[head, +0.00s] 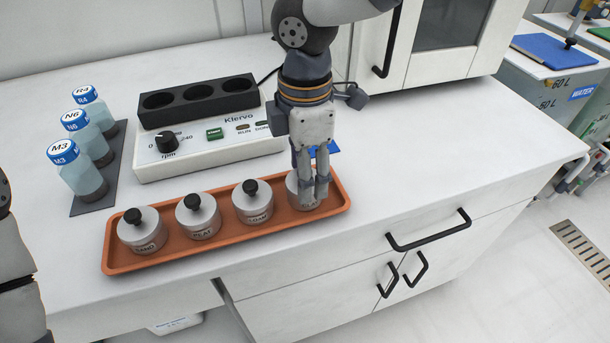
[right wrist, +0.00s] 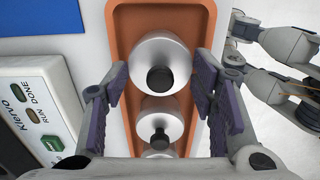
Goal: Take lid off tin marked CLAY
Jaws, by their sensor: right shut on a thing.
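The tin marked CLAY (head: 294,186) stands at the right end of an orange tray (head: 225,251), its label partly readable in the head view. My right gripper (head: 315,190) points down over it, its fingers shut on the lid, hiding much of the tin. In the right wrist view the round silver lid (right wrist: 150,48) with its black knob (right wrist: 160,79) lies between the two finger pads (right wrist: 162,88). The lid appears seated on the tin; any gap is hard to see. My left gripper is not in view; only parts of my left arm show at the head view's left edge.
In the tray are three more knobbed tins: a left one (head: 141,232), a second (head: 198,217) and LOAM (head: 252,203). Behind are a Klervo shaker (head: 205,145) and labelled bottles (head: 76,170) on a dark mat. The counter right of the tray is clear.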

